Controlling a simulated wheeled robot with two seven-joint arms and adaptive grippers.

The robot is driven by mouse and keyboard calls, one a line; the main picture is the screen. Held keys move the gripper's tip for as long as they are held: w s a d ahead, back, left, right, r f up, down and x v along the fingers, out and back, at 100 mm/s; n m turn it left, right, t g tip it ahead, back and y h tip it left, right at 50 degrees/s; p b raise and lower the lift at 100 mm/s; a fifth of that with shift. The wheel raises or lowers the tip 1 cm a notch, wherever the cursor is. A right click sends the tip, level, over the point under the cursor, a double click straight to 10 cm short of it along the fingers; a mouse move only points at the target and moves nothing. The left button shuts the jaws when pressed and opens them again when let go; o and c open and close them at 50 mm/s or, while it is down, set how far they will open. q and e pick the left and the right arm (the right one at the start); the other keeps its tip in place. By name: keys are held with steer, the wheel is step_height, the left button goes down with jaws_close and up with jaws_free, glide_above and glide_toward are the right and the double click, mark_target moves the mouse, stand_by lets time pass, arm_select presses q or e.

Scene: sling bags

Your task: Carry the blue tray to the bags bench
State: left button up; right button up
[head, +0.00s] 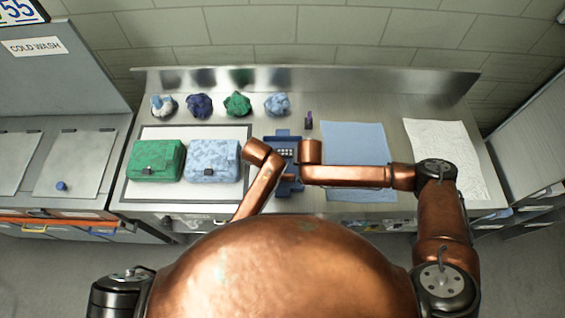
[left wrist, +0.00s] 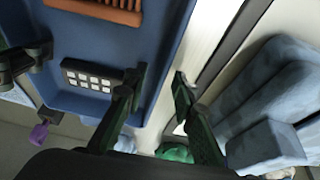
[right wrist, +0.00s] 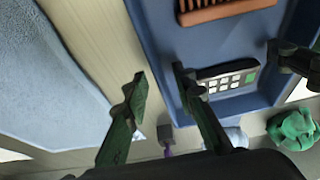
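The blue tray (head: 290,189) lies on the steel bench, right of two folded sling bags, one green (head: 155,160) and one light blue mottled (head: 213,161). In the left wrist view the tray (left wrist: 105,38) holds a brown brush (left wrist: 100,8) and a dark device with pale keys (left wrist: 92,77). My left gripper (left wrist: 158,80) is open at the tray's left side, one finger inside the wall and one outside. My right gripper (right wrist: 160,78) is open, straddling the opposite wall likewise. Gaps show at both walls. In the head view my arms hide much of the tray.
Bags lie on a white dark-edged mat (head: 187,133). Several crumpled bundles (head: 237,104) line the back. A small purple-handled item (head: 308,121) stands behind the tray. A blue cloth (head: 357,150) and white cloth (head: 450,150) lie right. A cold-wash unit (head: 75,165) stands left.

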arm_select(q)
steer(key=shift+s, duration=0.3)
arm_select(e)
steer(key=shift+s, duration=0.3)
arm_select(q)
steer(key=shift+w+f, duration=0.35)
steer(key=shift+w, duration=0.05)
steer(key=shift+c, duration=0.4)
arm_select(e)
steer(key=shift+w+f, duration=0.3)
steer(key=shift+w, duration=0.1)
steer(key=shift+c, duration=0.4)
arm_select(q)
steer(key=shift+s+r, duration=0.15)
steer(key=shift+s, duration=0.05)
steer(key=c, duration=0.3)
arm_select(e)
steer(key=shift+s+r, duration=0.15)
steer(key=shift+s, duration=0.05)
steer(key=c, duration=0.3)
arm_select(q)
jaws_close()
arm_select(e)
jaws_close()
